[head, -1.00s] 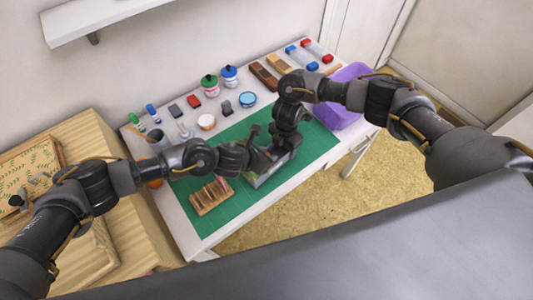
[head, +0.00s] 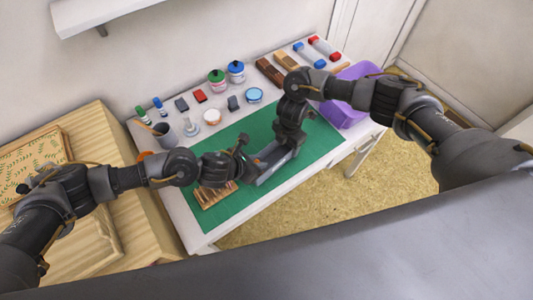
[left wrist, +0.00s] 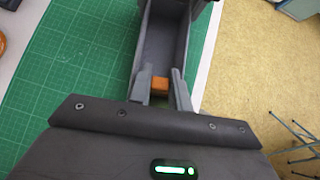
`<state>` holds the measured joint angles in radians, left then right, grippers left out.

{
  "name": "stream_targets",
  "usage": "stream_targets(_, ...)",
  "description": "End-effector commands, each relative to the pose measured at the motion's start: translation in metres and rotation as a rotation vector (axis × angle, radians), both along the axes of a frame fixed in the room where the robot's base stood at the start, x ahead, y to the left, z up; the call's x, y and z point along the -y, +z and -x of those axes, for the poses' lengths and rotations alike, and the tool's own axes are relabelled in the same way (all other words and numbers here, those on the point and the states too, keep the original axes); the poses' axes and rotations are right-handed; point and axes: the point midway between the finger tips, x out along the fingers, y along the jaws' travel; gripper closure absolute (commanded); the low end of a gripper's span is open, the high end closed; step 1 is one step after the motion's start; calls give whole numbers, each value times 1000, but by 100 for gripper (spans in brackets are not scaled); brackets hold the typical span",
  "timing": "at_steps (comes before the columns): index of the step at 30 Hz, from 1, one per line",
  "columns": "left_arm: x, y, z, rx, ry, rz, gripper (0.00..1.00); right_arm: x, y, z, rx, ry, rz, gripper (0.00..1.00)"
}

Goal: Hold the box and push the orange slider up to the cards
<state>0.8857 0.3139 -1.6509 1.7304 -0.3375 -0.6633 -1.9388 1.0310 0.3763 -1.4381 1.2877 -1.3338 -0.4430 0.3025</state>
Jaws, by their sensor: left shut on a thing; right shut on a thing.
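The grey box (head: 276,172), a long open tray, sits on the green mat. It also shows in the left wrist view (left wrist: 166,45), where its long inside looks bare and its far end is cut off. The orange slider (left wrist: 160,84) is at the box's near end. My left gripper (left wrist: 160,92) is shut on it, one finger on each side. In the head view my left gripper (head: 246,170) is at the box's left end. My right gripper (head: 291,147) is shut on the box, coming from above. I cannot make out the cards.
A wooden rack (head: 214,194) lies on the mat just left of the box. Inkpads, stamps and jars such as the blue-lidded jar (head: 236,72) line the back of the table. A purple bin (head: 345,112) stands at the right. The mat's front part (head: 235,212) is clear.

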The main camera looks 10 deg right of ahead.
Motion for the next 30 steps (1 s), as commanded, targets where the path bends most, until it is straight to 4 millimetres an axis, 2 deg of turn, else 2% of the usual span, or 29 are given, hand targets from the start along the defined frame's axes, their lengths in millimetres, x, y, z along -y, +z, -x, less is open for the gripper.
stream_targets(1, -5, -1, 4, -3, -4, -3, 100, 8, -1, -2, 4, -10, 15, 61)
stream_targets(10, -6, -2, 5, -4, -6, -5, 100, 14, -1, -3, 6, -16, 25, 61)
stream_targets(11, -6, -2, 6, -4, -6, -5, 77, 14, -1, -3, 6, -16, 25, 61)
stream_targets(12, -6, -2, 6, -4, -6, -6, 72, 13, -1, -3, 6, -16, 24, 61)
stream_targets(23, -10, 4, 6, -2, -4, -2, 71, 9, -1, -2, 3, -10, 16, 61)
stream_targets(30, -38, 35, 22, -1, -4, -2, 71, 7, -1, -2, 3, -8, 13, 61)
